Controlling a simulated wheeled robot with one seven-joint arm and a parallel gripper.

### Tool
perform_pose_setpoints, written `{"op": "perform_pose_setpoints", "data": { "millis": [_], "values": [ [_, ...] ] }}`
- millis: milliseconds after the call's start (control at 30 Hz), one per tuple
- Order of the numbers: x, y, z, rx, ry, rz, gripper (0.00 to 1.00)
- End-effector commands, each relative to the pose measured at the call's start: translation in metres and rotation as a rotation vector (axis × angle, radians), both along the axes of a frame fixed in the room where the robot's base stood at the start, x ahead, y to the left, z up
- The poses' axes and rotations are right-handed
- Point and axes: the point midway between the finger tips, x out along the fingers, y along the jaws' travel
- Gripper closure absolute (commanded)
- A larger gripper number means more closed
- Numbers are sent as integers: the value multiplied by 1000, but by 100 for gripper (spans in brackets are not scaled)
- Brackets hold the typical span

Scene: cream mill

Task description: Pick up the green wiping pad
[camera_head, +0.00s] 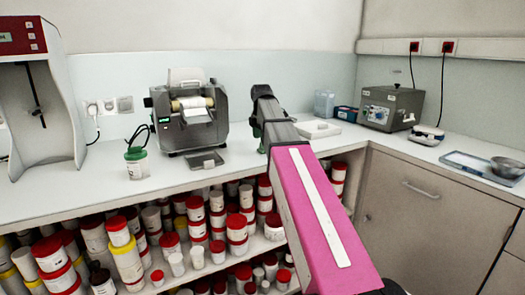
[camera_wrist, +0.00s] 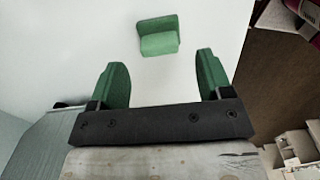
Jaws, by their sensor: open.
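The green wiping pad (camera_wrist: 158,42) lies on the white counter in the wrist view, at the top centre. It looks like a small block with a raised back part. My gripper (camera_wrist: 162,68) is open, with two green fingers spread apart and nothing between them. The pad sits ahead of the fingertips, roughly in line with the gap and apart from both fingers. In the head view, my arm reaches over the counter and my gripper is mostly hidden behind it. I cannot make out the pad there.
A white tray (camera_head: 318,129) and a grey box device (camera_head: 391,107) are to the right. Shelves of red-lidded jars (camera_head: 237,228) lie below the counter's front edge.

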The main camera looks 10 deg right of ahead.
Motion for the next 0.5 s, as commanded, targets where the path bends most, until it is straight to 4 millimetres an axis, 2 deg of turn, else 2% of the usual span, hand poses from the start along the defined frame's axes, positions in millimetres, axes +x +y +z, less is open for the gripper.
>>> {"op": "perform_pose_setpoints", "data": {
  "millis": [233, 500],
  "values": [
    [-1, -2, -33, -1, 2, 0, 28],
    [0, -2, -39, 0, -1, 0, 28]
  ]
}}
